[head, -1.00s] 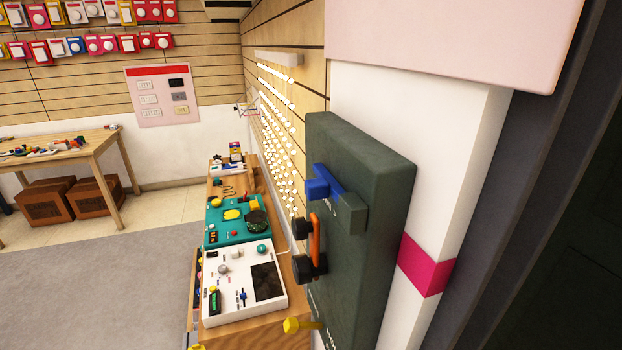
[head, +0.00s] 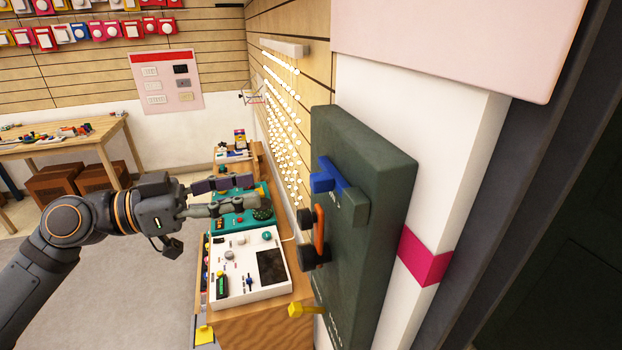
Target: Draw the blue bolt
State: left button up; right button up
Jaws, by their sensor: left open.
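The blue bolt (head: 329,177) sits near the top of a dark green panel (head: 370,235) on the wall at the right. It lies beside a green block (head: 355,207) fixed to the panel. My left gripper (head: 254,190) is in from the left, open and empty, its fingers pointing right toward the panel. It is apart from the bolt, to its left in the picture. My right gripper is not in view.
Below the bolt are an orange bar (head: 319,229) with black knobs and a yellow handle (head: 305,310). A bench with a white console (head: 243,285) and a teal console (head: 228,221) stands below my left gripper. A wooden table (head: 90,140) is far left.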

aim_at(311, 183)
pick_arm(q)
jog(key=shift+m+g, duration=0.4)
jog(key=d+p, duration=0.2)
jog(key=d, duration=0.1)
jog(key=d+r+p, duration=0.1)
jog(key=d+p, duration=0.1)
jog(key=d, duration=0.1)
jog(key=d+p, duration=0.3)
jog(key=shift+w+d+r, duration=0.15)
jog(key=shift+w, duration=0.25)
jog(key=shift+p+x, duration=0.3)
jog(key=shift+x, duration=0.6)
jog(key=shift+f, duration=0.25)
jog(key=shift+c, duration=0.3)
grip_shut()
